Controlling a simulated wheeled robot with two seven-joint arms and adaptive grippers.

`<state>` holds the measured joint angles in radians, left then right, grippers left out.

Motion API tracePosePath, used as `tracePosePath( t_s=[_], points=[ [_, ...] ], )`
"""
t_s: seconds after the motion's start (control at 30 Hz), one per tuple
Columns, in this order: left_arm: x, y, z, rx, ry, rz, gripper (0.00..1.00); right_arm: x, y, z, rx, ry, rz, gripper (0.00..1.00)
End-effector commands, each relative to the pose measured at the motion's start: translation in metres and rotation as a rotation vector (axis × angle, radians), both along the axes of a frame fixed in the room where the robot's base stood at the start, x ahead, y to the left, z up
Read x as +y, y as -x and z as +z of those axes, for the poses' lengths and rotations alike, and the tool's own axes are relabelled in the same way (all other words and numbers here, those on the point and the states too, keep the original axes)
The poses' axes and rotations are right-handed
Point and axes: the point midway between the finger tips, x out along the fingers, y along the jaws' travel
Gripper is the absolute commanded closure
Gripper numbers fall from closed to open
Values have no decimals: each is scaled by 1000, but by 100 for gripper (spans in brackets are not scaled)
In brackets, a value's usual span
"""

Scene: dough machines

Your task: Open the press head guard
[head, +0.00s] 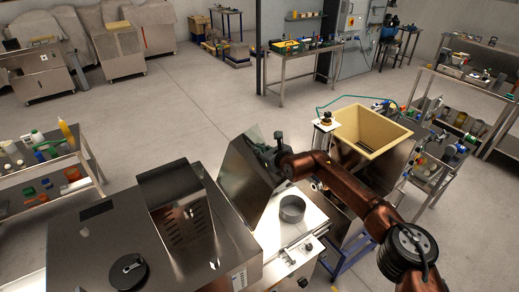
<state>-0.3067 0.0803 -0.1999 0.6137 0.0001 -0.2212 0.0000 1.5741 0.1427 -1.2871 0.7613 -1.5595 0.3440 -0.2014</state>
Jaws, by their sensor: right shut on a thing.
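The press head guard (246,178) is a tilted steel panel over the press in the middle of the head view. Its upper edge leans up and back. My right gripper (277,150), at the end of a copper-coloured arm from the lower right, is shut at the guard's upper right edge. The fingers are small and dark, so the exact grip is hard to see. Below and right of the guard, a round metal ring (292,209) sits on the press's pale bed (291,235). My left gripper is not in view.
A steel machine (85,250) with a vented hood (180,205) stands left of the press. A yellow hopper (369,130) stands behind my right arm. Shelved carts stand at left (40,178) and right (425,150). The floor behind the press is clear.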

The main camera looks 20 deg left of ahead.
Motion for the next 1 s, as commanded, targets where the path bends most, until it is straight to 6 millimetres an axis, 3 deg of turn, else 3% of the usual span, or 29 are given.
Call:
tracePosePath(
  t_s=[0.3, 0.67, 1.0],
  points=[
    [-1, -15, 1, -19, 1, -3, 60, 0, 1, -3, 4, 3, 1, 74],
    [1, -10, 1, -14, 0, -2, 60, -3, 2, 2, -1, 2, 1, 74],
    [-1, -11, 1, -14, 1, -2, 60, -35, 26, 18, -3, 5, 3, 74]
  ],
)
